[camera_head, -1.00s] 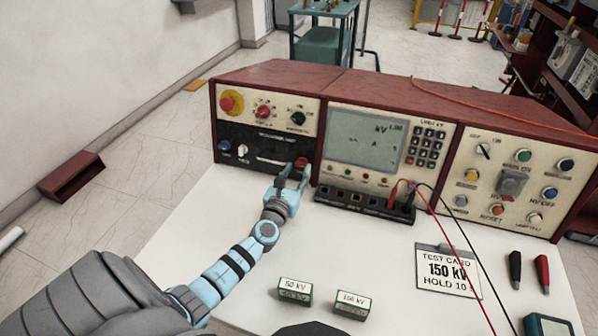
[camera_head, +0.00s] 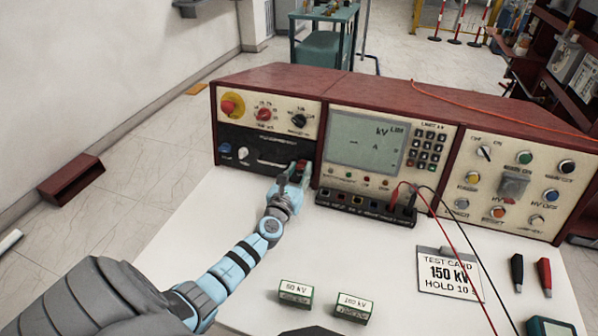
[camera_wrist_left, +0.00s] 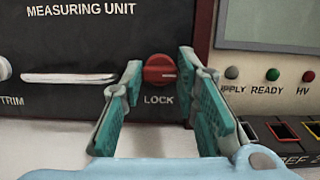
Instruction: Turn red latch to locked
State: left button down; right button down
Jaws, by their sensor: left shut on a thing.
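The red latch (camera_wrist_left: 160,71) is a round red knob with a raised grip bar, above the word LOCK on the black measuring unit panel (camera_wrist_left: 75,50). In the left wrist view its grip bar lies about level. My left gripper (camera_wrist_left: 160,75) has one teal finger on each side of the knob and is shut on it; the exact contact is hard to see. In the head view the left gripper (camera_head: 290,180) reaches the panel's lower right corner and partly hides the red latch (camera_head: 301,166). My right gripper is not in view.
A display unit (camera_head: 365,140) with sockets stands right of the latch, with red and black leads plugged in. A test card (camera_head: 448,272), two small green blocks (camera_head: 296,292) and two probes (camera_head: 543,275) lie on the white table (camera_head: 225,210). The table's left front is clear.

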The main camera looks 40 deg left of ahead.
pick_arm(q)
jog(key=shift+n, duration=0.3)
jog(key=n+g+y, duration=0.1)
jog(key=n, duration=0.4)
jog(key=shift+d, duration=0.1)
jog(key=n+g+y, duration=0.1)
jog(key=n, duration=0.3)
jog(key=shift+n, duration=0.3)
jog(key=n+g+p, duration=0.1)
jog(key=n, duration=0.4)
jog(key=shift+r, duration=0.1)
jog(key=n+g+p, duration=0.1)
jog(key=n, duration=0.3)
jog(key=shift+p, duration=0.3)
jog(key=shift+n, duration=0.4)
jog(key=c, duration=1.5)
grip_release()
